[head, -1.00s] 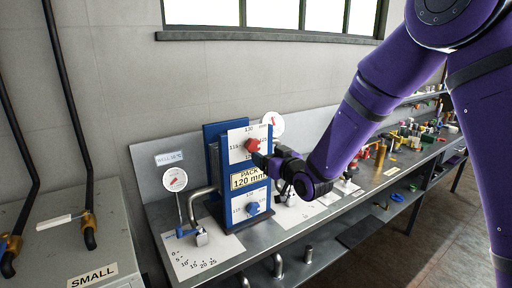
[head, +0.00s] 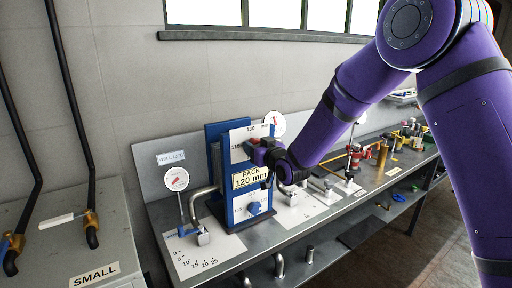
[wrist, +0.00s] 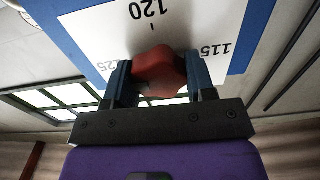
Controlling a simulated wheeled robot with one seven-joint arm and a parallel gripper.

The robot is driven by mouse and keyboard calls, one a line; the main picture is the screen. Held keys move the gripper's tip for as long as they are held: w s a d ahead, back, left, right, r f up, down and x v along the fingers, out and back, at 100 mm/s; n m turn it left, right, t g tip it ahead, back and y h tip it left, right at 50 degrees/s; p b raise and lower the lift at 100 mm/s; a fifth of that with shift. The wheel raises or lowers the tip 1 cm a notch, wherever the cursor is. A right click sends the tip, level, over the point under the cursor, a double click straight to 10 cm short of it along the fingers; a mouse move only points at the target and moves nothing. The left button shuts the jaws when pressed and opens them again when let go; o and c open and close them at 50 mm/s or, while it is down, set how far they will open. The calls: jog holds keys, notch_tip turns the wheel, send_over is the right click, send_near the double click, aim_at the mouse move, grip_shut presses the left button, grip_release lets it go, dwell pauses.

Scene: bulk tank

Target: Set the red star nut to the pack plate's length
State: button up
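The red star nut (wrist: 160,70) sits on a white scale face (wrist: 112,32) on a blue panel. In the wrist view my gripper (wrist: 160,80) has one finger on each side of the nut, and both fingers appear to touch it. The scale shows 120 with a tick beside the nut, 115 on the right and a partly covered 125 on the left. I cannot tell which mark the nut points to. In the head view my gripper (head: 262,152) largely hides the nut. The pack plate (head: 251,178) below it reads PACK 120 mm.
A blue knob (head: 254,208) with its own scale is low on the same panel. A round gauge (head: 176,179) and bent pipe (head: 203,190) stand to the left. The bench (head: 225,258) continues right with several fittings. A SMALL-labelled cabinet (head: 110,243) is at the left.

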jog(key=c, duration=0.4)
jog(key=shift+o, duration=0.2)
jog(key=m, duration=0.4)
jog(key=shift+m, duration=0.3)
jog(key=m, duration=0.3)
jog(key=shift+m, duration=0.3)
jog(key=m, duration=0.4)
jog(key=shift+d+m, duration=0.1)
jog(key=shift+m, duration=2.7)
